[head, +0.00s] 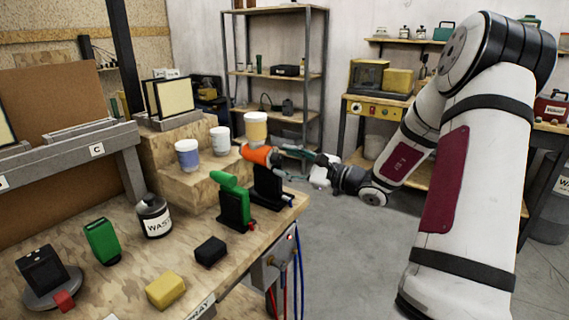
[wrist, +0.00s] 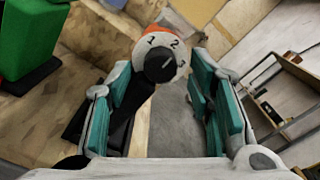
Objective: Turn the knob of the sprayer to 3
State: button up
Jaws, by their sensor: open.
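The orange sprayer (head: 258,155) sits in a black stand (head: 269,188) at the bench's right edge, with a yellow-and-white cup (head: 256,128) on top. Its rear end faces my gripper (head: 292,155). In the wrist view the sprayer's black knob (wrist: 160,67) sits on a white dial (wrist: 151,46) marked 1, 2 and a partly seen 3 at the right. Which number the knob points to is unclear. In the wrist view my gripper (wrist: 163,88) is open, its teal fingers on either side of the knob's line, with visible gaps.
A green sprayer (head: 231,190) in its own black stand is just left. Cups (head: 187,155) stand on a wooden step behind. Open floor (head: 345,250) is right of the bench.

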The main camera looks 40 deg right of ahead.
jog(key=shift+w+a, duration=0.15)
jog(key=shift+w, duration=0.4)
grip_shut()
jog(key=shift+m+p, duration=0.3)
jog(key=m+p, duration=0.2)
jog(key=shift+r+p, duration=0.15)
jog(key=shift+p, duration=0.15)
jog(key=shift+m+p, duration=1.35)
jog(key=shift+m, duration=0.35)
